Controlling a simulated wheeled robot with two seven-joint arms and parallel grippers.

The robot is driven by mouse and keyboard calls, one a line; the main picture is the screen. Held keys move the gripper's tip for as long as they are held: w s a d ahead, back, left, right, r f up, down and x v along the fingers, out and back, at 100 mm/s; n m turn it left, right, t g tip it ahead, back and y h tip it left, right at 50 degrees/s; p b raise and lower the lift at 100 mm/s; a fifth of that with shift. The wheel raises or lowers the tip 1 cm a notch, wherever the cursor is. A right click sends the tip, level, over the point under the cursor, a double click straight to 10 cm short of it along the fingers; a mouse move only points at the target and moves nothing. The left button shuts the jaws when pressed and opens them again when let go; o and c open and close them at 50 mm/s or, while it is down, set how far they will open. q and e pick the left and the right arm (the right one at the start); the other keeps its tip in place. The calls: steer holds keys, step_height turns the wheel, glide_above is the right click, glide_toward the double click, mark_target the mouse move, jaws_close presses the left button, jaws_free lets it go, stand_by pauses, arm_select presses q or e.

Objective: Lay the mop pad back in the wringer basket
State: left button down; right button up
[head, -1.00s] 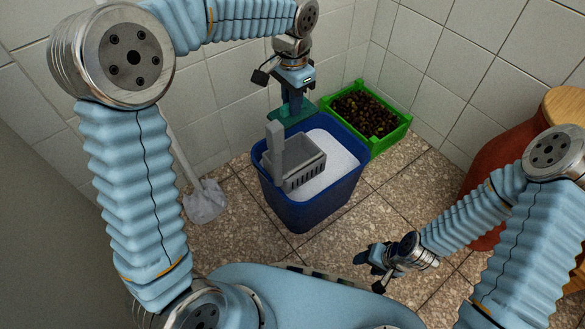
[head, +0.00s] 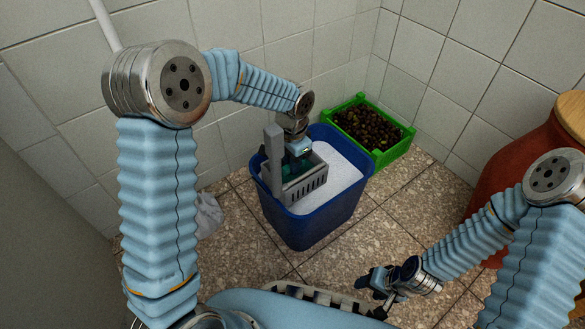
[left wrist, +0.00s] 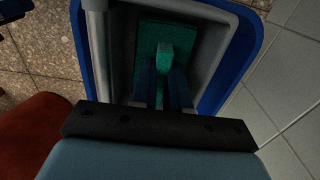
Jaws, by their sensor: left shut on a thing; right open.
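The grey wringer basket (head: 304,187) sits on the left side of the blue bucket (head: 322,226), with a tall grey upright at its left end. My left gripper (head: 297,158) reaches down into the basket from above, its fingers partly hidden by the basket wall. In the left wrist view its fingers (left wrist: 163,85) are shut on the green mop pad (left wrist: 150,55), which lies within the basket's outline; whether it touches the floor of the basket I cannot tell. A little green of the pad (head: 291,170) shows in the head view. My right gripper (head: 370,283) is open and empty, low at the right.
White foam or suds (head: 338,172) fill the rest of the bucket. A green crate (head: 392,153) of dark olives stands behind it at the right. A red-brown jar (head: 510,185) with a wooden lid stands at far right. A mop head (head: 208,214) lies left, partly hidden.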

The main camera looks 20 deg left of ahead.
arm_select(q)
steer(key=shift+f, duration=0.8)
steer(key=c, duration=1.1)
jaws_free()
step_height(320, 180, up, 12)
steer(key=p, duration=0.3)
